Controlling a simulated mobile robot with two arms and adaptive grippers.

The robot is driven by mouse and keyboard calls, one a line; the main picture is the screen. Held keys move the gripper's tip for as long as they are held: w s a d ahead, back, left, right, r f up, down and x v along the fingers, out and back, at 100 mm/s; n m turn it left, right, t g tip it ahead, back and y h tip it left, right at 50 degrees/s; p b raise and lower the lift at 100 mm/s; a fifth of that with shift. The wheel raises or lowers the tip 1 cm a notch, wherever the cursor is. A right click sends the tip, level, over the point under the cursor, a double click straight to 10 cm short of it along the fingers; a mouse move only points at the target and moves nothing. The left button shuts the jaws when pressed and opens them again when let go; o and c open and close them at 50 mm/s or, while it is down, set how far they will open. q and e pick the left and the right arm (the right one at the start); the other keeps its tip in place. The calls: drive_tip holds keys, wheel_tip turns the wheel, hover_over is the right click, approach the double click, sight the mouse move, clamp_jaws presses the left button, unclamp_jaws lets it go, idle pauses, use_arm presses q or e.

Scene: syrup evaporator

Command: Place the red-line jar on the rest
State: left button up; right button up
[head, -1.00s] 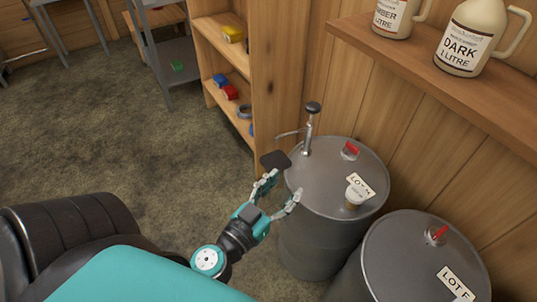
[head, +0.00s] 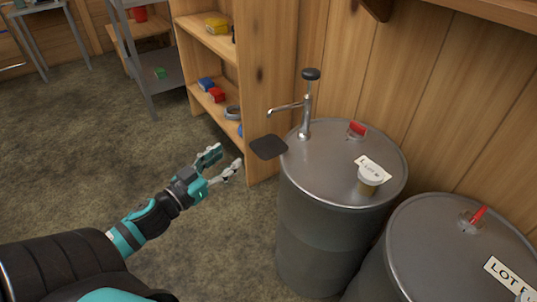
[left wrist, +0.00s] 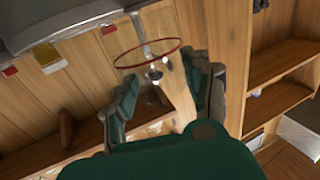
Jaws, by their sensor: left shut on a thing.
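My left gripper (head: 226,160) is left of the near drum and below the dark square rest (head: 268,147), with a gap to both in the head view. The rest is a flat, empty plate at the drum's edge under the pump spout. In the left wrist view a red ring (left wrist: 147,66), the line of a clear jar, shows between the fingers (left wrist: 163,85). The gripper is shut on this jar; its clear walls hardly show. In the head view I cannot make the jar out. My right gripper is not in view.
The near grey drum (head: 335,235) carries a pump (head: 306,115), a red-handled fitting (head: 357,130) and a small lidded cup (head: 370,180). A second drum (head: 450,265) stands at the right. A wooden shelf unit (head: 262,80) stands behind.

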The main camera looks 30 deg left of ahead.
use_arm(q)
drive_tip(key=w, duration=0.9)
drive_tip(key=w+d+b, duration=0.1)
drive_tip(key=w, duration=0.4)
drive_tip(key=shift+w+r, duration=0.1)
drive_tip(key=shift+w, duration=0.25)
drive_tip(key=w, duration=0.3)
drive_tip(key=shift+w+d+f, duration=0.1)
drive_tip(key=shift+w+f, duration=0.1)
drive_tip(key=shift+f, duration=0.2)
drive_tip(key=shift+f+b, duration=0.4)
drive_tip(key=shift+s, duration=0.15)
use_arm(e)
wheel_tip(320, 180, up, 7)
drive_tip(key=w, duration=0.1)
use_arm(q)
drive_tip(key=shift+f, duration=0.1)
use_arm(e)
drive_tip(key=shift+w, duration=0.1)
use_arm(q)
drive_tip(key=o, duration=1.2)
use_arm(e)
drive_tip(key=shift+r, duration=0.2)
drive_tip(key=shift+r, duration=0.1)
